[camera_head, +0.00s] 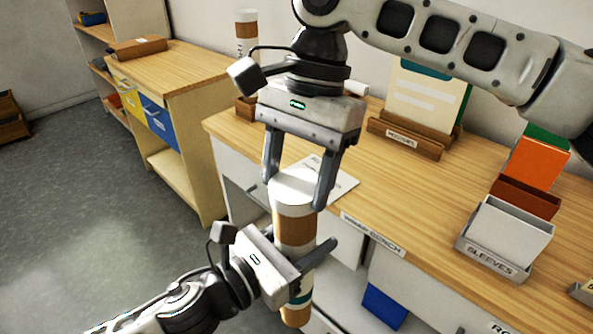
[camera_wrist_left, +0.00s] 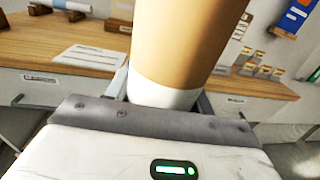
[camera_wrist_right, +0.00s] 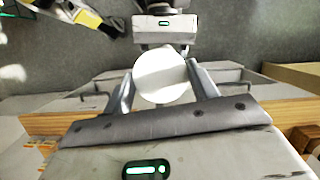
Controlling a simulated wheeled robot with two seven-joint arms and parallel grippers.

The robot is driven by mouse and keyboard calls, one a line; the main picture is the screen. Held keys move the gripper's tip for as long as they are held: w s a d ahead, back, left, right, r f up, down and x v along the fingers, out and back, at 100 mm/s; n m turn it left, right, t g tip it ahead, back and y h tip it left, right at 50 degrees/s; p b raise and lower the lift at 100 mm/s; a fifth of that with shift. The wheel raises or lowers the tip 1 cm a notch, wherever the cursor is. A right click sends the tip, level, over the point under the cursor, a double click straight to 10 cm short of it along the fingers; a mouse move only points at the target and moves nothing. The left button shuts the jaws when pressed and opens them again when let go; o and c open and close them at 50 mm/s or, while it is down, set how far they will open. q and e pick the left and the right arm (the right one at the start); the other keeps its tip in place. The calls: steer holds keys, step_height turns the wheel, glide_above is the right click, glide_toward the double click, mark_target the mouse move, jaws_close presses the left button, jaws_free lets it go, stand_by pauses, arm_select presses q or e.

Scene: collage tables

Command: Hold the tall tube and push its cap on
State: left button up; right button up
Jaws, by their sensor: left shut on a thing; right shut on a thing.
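The tall tube (camera_head: 294,232) is brown with pale bands and stands upright in front of the bench edge, off the tabletop. My left gripper (camera_head: 312,262) is shut around its lower part. The tube also fills the middle of the left wrist view (camera_wrist_left: 185,45). The white cap (camera_head: 295,188) is at the tube's top end, with no clear gap between them. My right gripper (camera_head: 296,194) points down from above and is shut on the cap. In the right wrist view the cap is a white disc (camera_wrist_right: 162,77) between the fingers. How deep the cap sits is hidden.
The wooden bench (camera_head: 400,200) is behind the tube, with a paper sheet (camera_head: 325,178) on it. A sleeves holder (camera_head: 505,235) stands to the right and an upright board in a wooden stand (camera_head: 405,135) behind. Another brown-and-white tube (camera_head: 246,32) stands at the back.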

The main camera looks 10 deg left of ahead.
steer(key=shift+f, duration=0.7)
steer(key=o, duration=1)
steer(key=shift+r, duration=0.1)
steer(key=v, duration=1.2)
